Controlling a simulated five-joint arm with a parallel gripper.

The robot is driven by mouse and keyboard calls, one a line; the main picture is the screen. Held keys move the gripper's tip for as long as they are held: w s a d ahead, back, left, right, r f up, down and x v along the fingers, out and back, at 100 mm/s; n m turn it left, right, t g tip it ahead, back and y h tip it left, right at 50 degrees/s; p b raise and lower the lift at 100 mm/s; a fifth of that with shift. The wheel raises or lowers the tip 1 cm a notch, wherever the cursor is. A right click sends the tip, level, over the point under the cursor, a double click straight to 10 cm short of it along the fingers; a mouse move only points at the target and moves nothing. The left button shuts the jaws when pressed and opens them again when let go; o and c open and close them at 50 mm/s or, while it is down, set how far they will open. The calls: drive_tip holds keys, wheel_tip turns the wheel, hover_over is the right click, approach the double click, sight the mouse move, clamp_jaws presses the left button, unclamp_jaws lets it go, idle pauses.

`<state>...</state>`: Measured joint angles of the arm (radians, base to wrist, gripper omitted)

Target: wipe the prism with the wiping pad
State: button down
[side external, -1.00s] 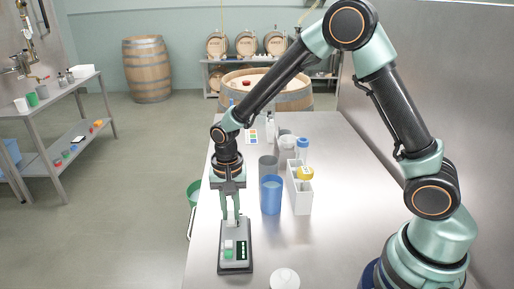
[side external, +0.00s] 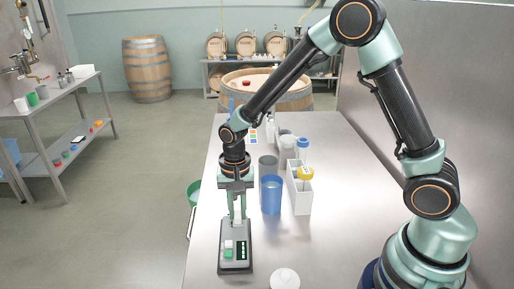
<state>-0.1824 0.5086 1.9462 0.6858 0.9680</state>
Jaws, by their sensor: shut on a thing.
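A grey handheld instrument with a dark border (side external: 235,266) lies on the steel table near the front left. It has a dark display with light marks, a white block and a green block on its face. My gripper (side external: 238,219) points straight down over the far end of this instrument. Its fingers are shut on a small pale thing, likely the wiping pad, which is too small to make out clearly. The prism is not distinct; the fingers cover that end of the instrument. I cannot tell whether the pad touches it.
A blue cup (side external: 271,196) and a white rack (side external: 299,192) with a yellow-capped item (side external: 305,173) stand just right of my gripper. A grey cup (side external: 268,167) is behind. A round white lid (side external: 284,279) is at the front. The table's right side is clear.

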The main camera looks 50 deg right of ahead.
drive_tip(key=shift+w+a, duration=0.1)
drive_tip(key=shift+w+a, duration=0.2)
drive_tip(key=shift+r, duration=3)
